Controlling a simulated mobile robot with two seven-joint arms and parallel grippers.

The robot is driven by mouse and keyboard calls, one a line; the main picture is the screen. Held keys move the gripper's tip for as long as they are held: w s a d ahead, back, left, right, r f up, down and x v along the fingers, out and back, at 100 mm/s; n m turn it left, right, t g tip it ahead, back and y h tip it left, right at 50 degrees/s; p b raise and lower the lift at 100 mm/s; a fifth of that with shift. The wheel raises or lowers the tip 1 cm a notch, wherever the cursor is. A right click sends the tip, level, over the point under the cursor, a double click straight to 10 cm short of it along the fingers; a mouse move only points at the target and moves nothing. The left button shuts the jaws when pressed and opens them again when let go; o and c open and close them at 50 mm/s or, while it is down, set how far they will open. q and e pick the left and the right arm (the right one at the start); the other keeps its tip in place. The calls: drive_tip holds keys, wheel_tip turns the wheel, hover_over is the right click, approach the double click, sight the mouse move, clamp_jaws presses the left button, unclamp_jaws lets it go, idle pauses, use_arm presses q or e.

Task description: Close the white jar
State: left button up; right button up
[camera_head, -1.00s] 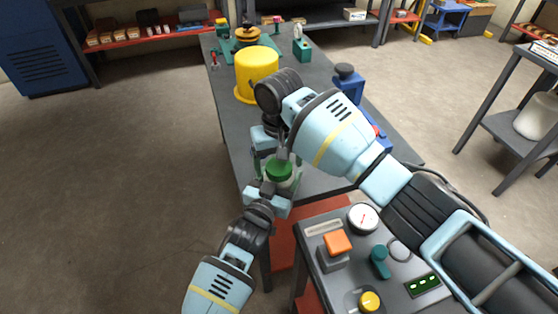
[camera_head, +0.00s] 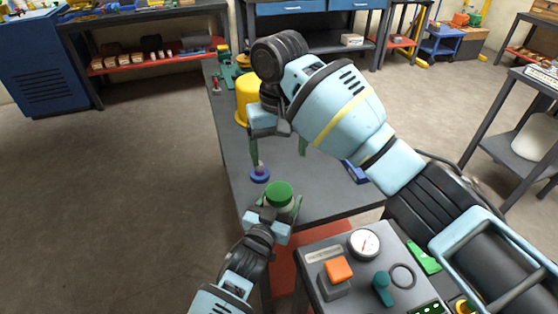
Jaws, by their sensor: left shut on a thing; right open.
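A pale jar (camera_head: 278,211) stands near the front left corner of the grey table, largely hidden by my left gripper. A green lid (camera_head: 280,193) sits on top of it; I cannot tell how tightly it is seated. My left gripper (camera_head: 281,213) is shut around the jar from the front. My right gripper (camera_head: 279,157) is open and empty, pointing down, above and behind the jar and apart from the lid.
A small blue knobbed piece (camera_head: 260,176) is on the table just behind the jar. A yellow container (camera_head: 246,94) stands farther back, partly hidden by my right arm. A blue item (camera_head: 354,171) is at right, under my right arm. A control panel (camera_head: 330,250) stands in front.

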idle(0.3)
use_arm(q)
drive_tip(key=o, duration=2)
drive_tip(key=shift+c, duration=0.2)
drive_tip(key=v, duration=0.7)
drive_tip(key=shift+s, duration=0.4)
drive_tip(key=shift+a, duration=0.15)
